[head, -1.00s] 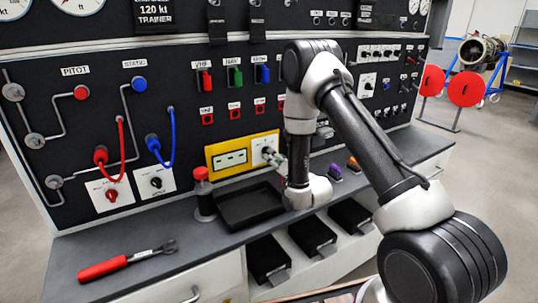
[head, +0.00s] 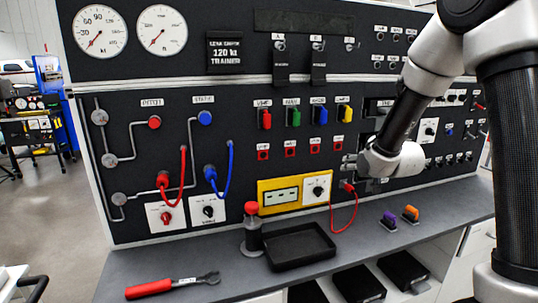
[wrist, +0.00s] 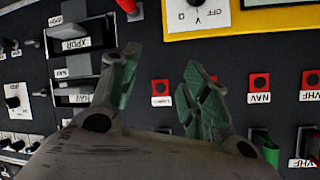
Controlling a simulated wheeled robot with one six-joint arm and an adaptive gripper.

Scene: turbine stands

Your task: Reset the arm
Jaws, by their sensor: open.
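My gripper (head: 350,164) is in front of the black instrument panel (head: 240,140), above and right of the yellow meter unit (head: 265,206). In the wrist view my gripper (wrist: 162,88) has its two green-padded fingers spread apart, with nothing between them. Behind them are the dark panel face, red square buttons (wrist: 259,83) and the XPDR slot (wrist: 78,34). My arm comes in from the right side of the head view and hides part of the panel. The wrist view appears upside down, with its labels inverted.
A red lead (head: 355,210) hangs from a red plug just below my gripper. A black tray (head: 299,245), a red-capped bottle (head: 252,230), a red-handled wrench (head: 172,284), a purple piece (head: 388,217) and an orange piece (head: 410,213) are on the grey bench (head: 225,268). Open floor lies left.

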